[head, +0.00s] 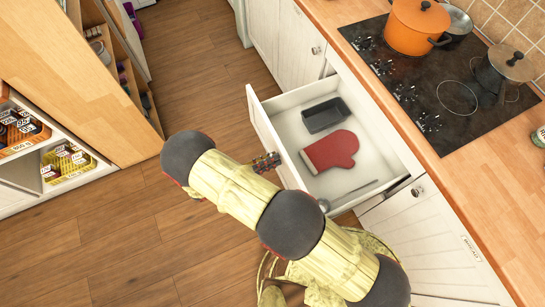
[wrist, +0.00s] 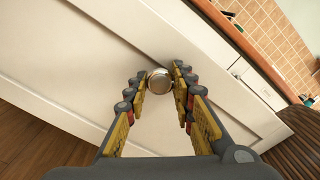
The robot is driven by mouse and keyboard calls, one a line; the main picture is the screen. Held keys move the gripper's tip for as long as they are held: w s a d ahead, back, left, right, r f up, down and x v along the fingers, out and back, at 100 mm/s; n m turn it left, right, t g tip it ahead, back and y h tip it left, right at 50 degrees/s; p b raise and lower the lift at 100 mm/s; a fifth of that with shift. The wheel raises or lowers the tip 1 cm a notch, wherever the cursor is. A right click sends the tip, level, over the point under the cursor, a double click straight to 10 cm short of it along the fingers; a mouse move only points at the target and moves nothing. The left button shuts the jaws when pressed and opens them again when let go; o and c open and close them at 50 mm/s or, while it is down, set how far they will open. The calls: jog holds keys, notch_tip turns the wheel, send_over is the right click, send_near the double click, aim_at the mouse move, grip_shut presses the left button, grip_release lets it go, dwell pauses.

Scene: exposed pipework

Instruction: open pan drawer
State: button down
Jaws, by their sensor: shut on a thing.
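The pan drawer (head: 292,118) stands pulled out from the white cabinet under the counter in the head view. Inside it lie a red oven mitt (head: 331,151), a dark rectangular pan (head: 325,115) and a long-handled utensil (head: 352,194). In the wrist view a round metal knob (wrist: 159,81) sits on the white drawer front (wrist: 110,60), between the fingertips of my gripper (wrist: 159,84). My gripper is shut on the knob. In the head view my gripper (head: 266,162) is at the outer face of the drawer front, and the knob is hidden there.
A wooden counter (head: 462,180) with a black cooktop (head: 440,85) runs along the right. An orange pot (head: 414,27) and a dark pot (head: 503,70) stand on it. Open shelves (head: 55,150) stand at the left. The wooden floor (head: 195,85) between is clear.

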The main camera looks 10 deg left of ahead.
jog(key=shift+a, duration=0.1)
jog(key=c, duration=1.6)
grip_release()
jog(key=shift+o, duration=0.6)
jog(key=v, duration=1.2)
